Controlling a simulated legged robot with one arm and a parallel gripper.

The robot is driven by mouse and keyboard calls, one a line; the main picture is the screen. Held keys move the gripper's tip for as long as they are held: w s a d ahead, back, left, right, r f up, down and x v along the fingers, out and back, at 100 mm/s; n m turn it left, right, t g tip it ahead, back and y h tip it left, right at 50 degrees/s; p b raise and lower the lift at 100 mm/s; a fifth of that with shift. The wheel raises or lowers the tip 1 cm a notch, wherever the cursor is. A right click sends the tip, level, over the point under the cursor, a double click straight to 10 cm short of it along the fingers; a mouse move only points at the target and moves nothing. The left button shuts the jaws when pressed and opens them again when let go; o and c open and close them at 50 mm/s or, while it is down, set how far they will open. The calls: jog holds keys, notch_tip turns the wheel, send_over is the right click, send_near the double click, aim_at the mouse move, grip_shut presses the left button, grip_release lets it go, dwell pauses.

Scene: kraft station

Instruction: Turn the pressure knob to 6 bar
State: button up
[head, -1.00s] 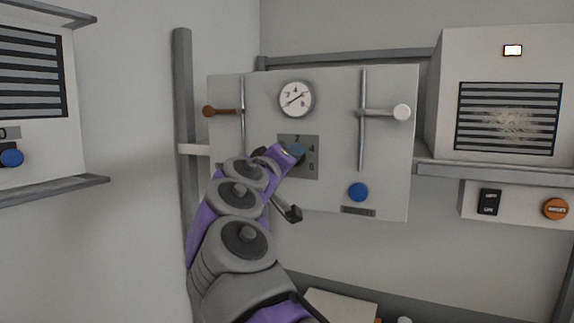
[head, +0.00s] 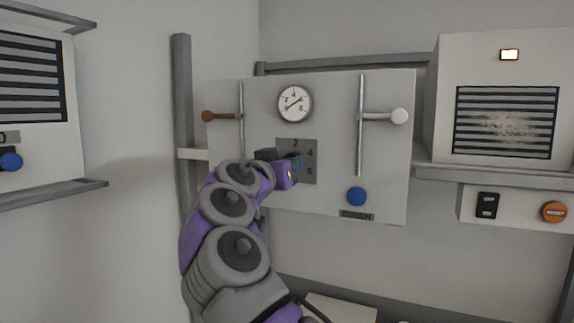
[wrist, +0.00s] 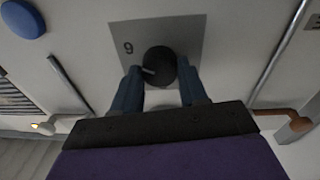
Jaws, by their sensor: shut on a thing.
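The pressure knob is black and round (wrist: 160,66) on a grey plate (wrist: 185,30) in the wrist view. Its light pointer mark faces left and slightly down, below the upside-down 6. My gripper (wrist: 162,90) has its blue fingers on both sides of the knob, shut on it. In the head view, my gripper (head: 298,163) covers most of the knob; the plate (head: 285,144) shows 2, 4 and 6 around it. The round white gauge (head: 294,104) sits above with a slanted needle; its exact reading is too small to tell.
The panel (head: 340,95) also carries a brown-handled lever (head: 222,116) at left, a white-handled lever (head: 385,116) at right and a blue button (head: 357,196) lower right. A grey shelf (head: 480,174) juts out at right.

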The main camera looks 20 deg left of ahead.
jog(key=shift+f+m, duration=0.15)
jog(key=shift+m, duration=0.15)
jog(key=o, duration=0.9)
jog(key=shift+w+a+f, duration=0.1)
jog(key=shift+w+a, duration=0.1)
jog(key=shift+w, duration=0.15)
jog(key=shift+o, duration=0.8)
jog(key=shift+a, duration=0.1)
jog(key=s+a+f+b, duration=0.1)
jog(key=s+a+b, duration=0.1)
jog(key=s, duration=1.5)
jog(key=shift+s+a+b, duration=0.15)
jog(key=shift+s+b, duration=0.15)
jog(key=shift+b, duration=0.35)
jog(key=shift+w, duration=0.1)
